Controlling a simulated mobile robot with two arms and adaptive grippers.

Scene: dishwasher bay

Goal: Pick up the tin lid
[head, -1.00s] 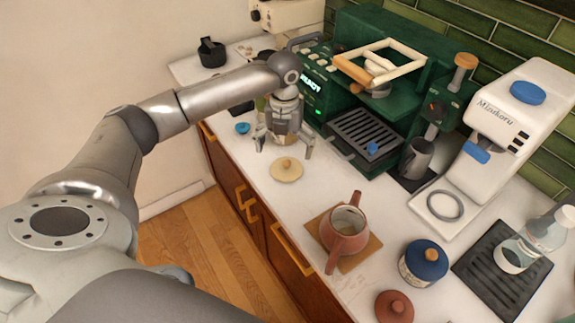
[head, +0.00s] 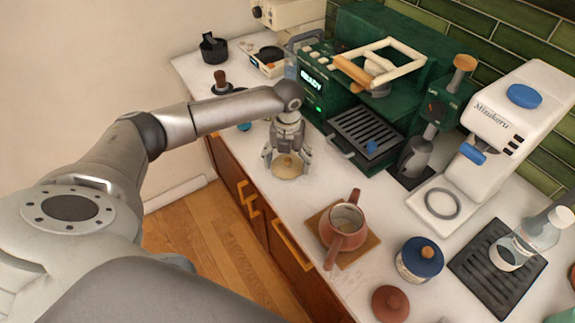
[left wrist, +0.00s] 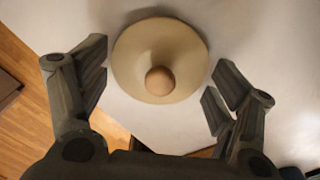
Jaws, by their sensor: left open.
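The tin lid (head: 287,170) is a round cream disc with a small wooden knob, lying flat on the white counter. My left gripper (head: 287,158) is directly above it, pointing down, open and empty. In the left wrist view the tin lid (left wrist: 133,60) lies beyond and between the two spread fingers, with clear gaps on both sides. Its knob points at the camera. In the head view the fingers partly cover the lid's far side. I do not see my right gripper.
The counter's front edge is just left of the lid. The green espresso machine (head: 366,127) stands behind it. A terracotta pot (head: 343,227) on a wooden board is to the right, with a blue-lidded jar (head: 420,259) and a red-brown lid (head: 391,304) farther right.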

